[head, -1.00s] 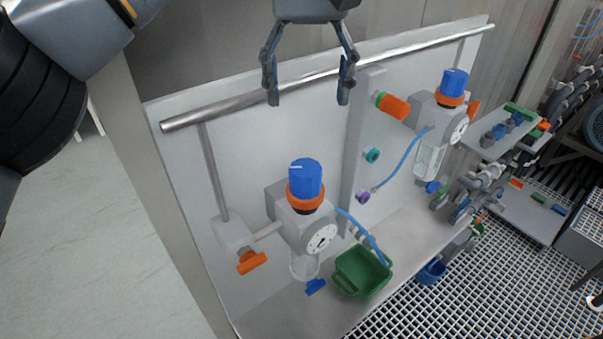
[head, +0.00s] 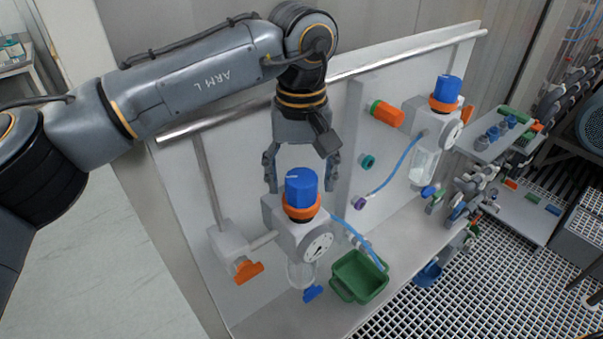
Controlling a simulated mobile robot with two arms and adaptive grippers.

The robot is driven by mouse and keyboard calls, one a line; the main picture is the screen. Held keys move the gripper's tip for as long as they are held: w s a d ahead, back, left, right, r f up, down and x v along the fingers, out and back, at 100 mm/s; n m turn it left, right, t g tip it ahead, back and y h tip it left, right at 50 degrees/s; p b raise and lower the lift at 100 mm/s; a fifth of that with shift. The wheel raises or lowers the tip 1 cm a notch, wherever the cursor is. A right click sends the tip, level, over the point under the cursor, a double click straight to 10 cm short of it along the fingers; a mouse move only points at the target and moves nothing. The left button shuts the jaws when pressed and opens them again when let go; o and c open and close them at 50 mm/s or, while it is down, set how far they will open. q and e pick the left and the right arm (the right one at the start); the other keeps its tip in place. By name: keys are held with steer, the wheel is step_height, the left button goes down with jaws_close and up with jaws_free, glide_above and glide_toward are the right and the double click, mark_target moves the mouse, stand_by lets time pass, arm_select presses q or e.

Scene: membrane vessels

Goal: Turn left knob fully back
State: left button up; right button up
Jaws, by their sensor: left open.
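The left knob (head: 301,188) is blue with a white mark on its top and an orange collar below it. It sits upright on the left grey regulator body with a round gauge (head: 318,246). My left gripper (head: 302,186) points down at the knob, its fingers open and spread to either side of it in the picture. The fingertips appear near the knob's height; I cannot tell whether they touch it. A second blue knob (head: 447,90) stands on the right regulator. My right gripper does not show.
A metal rail (head: 390,66) runs along the top of the white panel behind the knobs. A green bin (head: 359,277) stands right of the left regulator. An orange valve handle (head: 247,271) is at its left. A blue hose (head: 357,236) leaves the regulator's right side.

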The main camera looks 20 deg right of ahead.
arm_select(q)
steer(key=shift+f, duration=0.15)
steer(key=c, duration=1.1)
steer(key=shift+c, duration=0.3)
